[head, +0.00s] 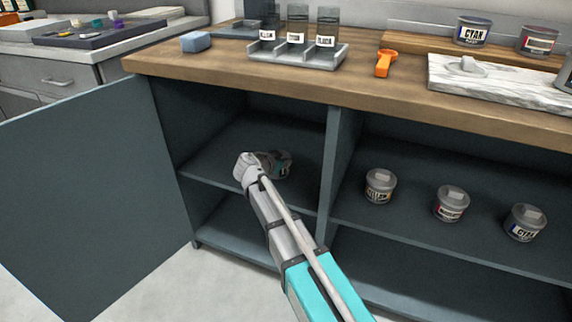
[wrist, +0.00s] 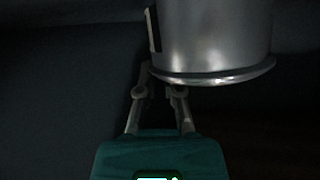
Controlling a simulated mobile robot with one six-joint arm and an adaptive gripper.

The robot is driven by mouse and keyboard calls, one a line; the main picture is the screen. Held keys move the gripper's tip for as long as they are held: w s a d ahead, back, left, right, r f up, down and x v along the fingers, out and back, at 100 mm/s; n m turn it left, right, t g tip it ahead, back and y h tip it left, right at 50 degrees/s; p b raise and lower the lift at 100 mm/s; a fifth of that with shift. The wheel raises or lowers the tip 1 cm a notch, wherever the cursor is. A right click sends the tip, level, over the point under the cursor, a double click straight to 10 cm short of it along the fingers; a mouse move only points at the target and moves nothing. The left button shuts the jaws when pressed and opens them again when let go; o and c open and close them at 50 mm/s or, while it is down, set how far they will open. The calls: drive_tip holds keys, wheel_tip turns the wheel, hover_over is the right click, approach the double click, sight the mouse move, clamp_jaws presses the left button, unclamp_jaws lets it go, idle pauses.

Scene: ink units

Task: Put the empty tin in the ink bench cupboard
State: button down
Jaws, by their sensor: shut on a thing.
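The tin (wrist: 214,40) is a bare silvery metal can with a rim at its lower edge, filling the upper right of the wrist view. My gripper (wrist: 160,92) is shut on the tin at its side. In the head view my gripper (head: 278,164) is inside the left bay of the ink bench cupboard (head: 335,165), over the middle shelf (head: 222,158). The tin is mostly hidden there by the gripper and wrist. I cannot tell whether it touches the shelf. The cupboard door (head: 95,190) stands wide open to the left.
A divider separates the left bay from the right bay, where a yellow-labelled tin (head: 380,186), a magenta-labelled tin (head: 451,204) and a cyan tin (head: 525,223) stand on the shelf. The worktop (head: 230,75) overhangs above. The visible shelf around my gripper is clear.

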drive_tip(key=shift+f, duration=0.1)
drive_tip(key=c, duration=0.8)
unclamp_jaws()
drive_tip(key=shift+r, duration=0.25)
drive_tip(key=shift+p+v, duration=2.5)
drive_tip(key=shift+v, duration=3.5)
drive_tip(key=shift+s+d+f, duration=0.1)
